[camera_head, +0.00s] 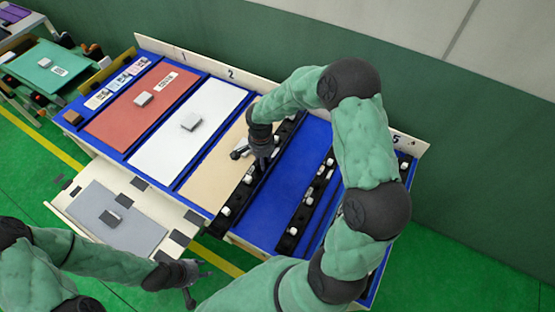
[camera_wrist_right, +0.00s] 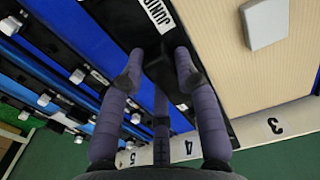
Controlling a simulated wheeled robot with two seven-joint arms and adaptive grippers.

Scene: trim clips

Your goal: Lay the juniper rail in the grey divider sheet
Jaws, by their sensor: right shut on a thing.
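The grey divider sheet (camera_head: 88,203) lies flat on a cream board at the front left, with a small grey block on it. My right gripper (camera_head: 262,160) reaches down over the black rail (camera_head: 238,198) beside the tan sheet. In the right wrist view, the gripper (camera_wrist_right: 160,80) is shut on the black juniper rail (camera_wrist_right: 125,25). Its white label, partly cut off, starts with "JUNI". The fingers hide part of the rail, and I cannot tell whether it is lifted. My left gripper (camera_head: 203,283) is open and empty, in front of the board's right corner.
The blue bench (camera_head: 305,150) has numbered bays with a red sheet (camera_head: 120,115), a white sheet (camera_head: 170,145) and a tan sheet (camera_head: 210,175), each with a block. Another black rail with white clips (camera_head: 303,215) lies farther right. Dark patches mark the cream board (camera_head: 150,205) around the grey sheet.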

